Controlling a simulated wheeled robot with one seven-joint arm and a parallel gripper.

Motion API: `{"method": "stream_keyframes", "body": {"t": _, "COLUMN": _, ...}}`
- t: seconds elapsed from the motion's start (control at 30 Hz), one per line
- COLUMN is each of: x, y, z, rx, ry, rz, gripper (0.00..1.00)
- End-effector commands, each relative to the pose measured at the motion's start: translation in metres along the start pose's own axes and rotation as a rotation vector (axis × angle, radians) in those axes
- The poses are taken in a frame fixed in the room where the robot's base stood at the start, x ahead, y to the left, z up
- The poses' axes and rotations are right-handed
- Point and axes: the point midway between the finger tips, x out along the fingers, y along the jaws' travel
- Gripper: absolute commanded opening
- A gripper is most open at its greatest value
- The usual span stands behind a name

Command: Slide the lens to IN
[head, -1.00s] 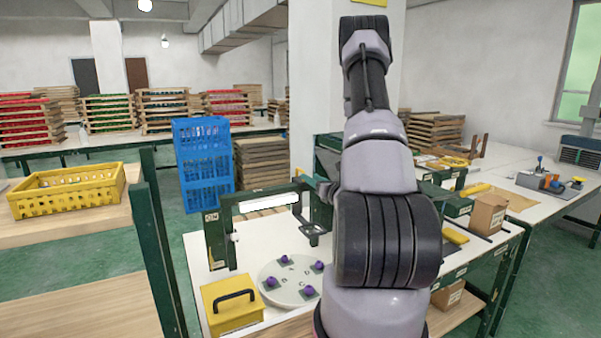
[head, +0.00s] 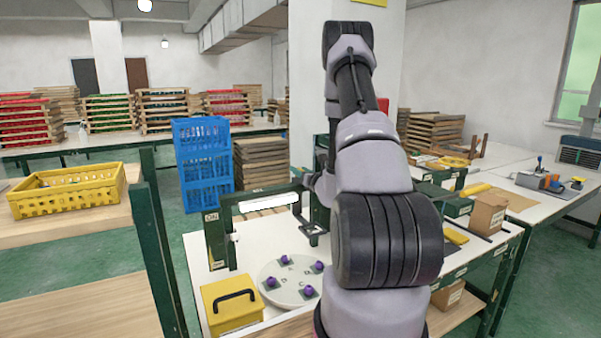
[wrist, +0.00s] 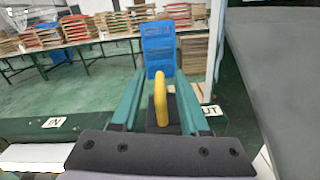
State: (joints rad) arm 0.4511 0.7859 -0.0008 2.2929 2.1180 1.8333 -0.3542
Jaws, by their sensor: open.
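A dark square lens frame (head: 314,232) hangs below the right part of the green gantry (head: 258,196) in the head view. In the wrist view, an upright yellow handle (wrist: 159,100) stands on a dark block near the OUT label (wrist: 210,110). The IN label (wrist: 53,122) is at the left end of the rail. My gripper (wrist: 157,78) is open, with one green finger on each side of the yellow handle. Gaps show between handle and fingers. In the head view my arm hides the fingers and the handle.
A yellow box (head: 232,305) with a black handle stands in front at left. A white lamp panel (head: 269,200) hangs from the gantry. Blue crates (head: 203,165) stand behind.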

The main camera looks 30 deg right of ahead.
Motion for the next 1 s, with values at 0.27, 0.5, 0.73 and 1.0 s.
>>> {"method": "stream_keyframes", "body": {"t": 0.27, "x": -0.0002, "y": 0.0002, "z": -0.0001, "rx": 0.0, "ry": 0.0, "rz": 0.001, "gripper": 0.03}}
{"method": "stream_keyframes", "body": {"t": 0.5, "x": -0.0003, "y": 0.0002, "z": 0.0, "rx": 0.0, "ry": 0.0, "rz": 0.001, "gripper": 0.0}}
{"method": "stream_keyframes", "body": {"t": 0.73, "x": -0.0004, "y": 0.0001, "z": 0.0001, "rx": 0.0, "ry": 0.0, "rz": 0.0, "gripper": 0.0}}
{"method": "stream_keyframes", "body": {"t": 1.0, "x": -0.0005, "y": 0.0, "z": 0.0001, "rx": 0.0, "ry": 0.0, "rz": 0.0, "gripper": 0.0}}
